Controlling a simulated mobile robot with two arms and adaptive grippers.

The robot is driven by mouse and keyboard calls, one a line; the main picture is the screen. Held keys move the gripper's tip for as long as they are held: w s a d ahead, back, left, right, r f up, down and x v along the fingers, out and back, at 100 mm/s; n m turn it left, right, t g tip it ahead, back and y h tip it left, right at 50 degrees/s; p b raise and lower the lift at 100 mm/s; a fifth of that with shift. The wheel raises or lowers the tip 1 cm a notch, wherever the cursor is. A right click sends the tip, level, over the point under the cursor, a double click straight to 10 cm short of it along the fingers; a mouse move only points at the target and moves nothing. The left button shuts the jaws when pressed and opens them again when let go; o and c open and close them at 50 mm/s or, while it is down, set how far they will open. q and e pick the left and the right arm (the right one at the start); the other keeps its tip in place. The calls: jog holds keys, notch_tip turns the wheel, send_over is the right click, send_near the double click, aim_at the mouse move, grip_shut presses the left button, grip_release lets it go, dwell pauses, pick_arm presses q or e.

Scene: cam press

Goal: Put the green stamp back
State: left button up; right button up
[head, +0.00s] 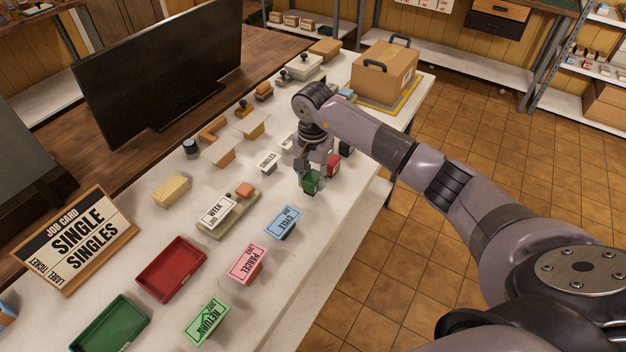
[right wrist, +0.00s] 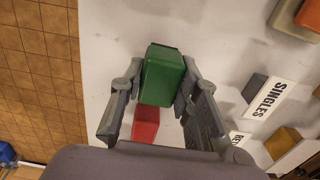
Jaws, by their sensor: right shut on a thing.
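The green stamp (head: 311,184) is a dark green block held between the fingers of my right gripper (head: 312,172), over the right part of the white table. In the right wrist view the green stamp (right wrist: 161,74) sits between both fingertips, which touch its sides. Whether its underside touches the table I cannot tell. A red stamp (head: 333,164) stands just behind it, and it also shows in the right wrist view (right wrist: 146,124). A dark block (head: 346,149) is partly hidden behind my arm. My left gripper is not in view.
Label cards marked CYCLE (head: 284,222), PARCEL (head: 249,264) and RETURN (head: 207,321) stand along the front edge. A red tray (head: 172,270) and a green tray (head: 111,326) lie at left. A SINGLES card (head: 268,160) is near the gripper. A cardboard box (head: 385,72) stands at the far end.

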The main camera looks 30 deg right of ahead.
jog(key=shift+f, duration=0.95)
jog(key=shift+f, duration=0.2)
jog(key=o, duration=0.9)
jog(key=shift+r, duration=0.1)
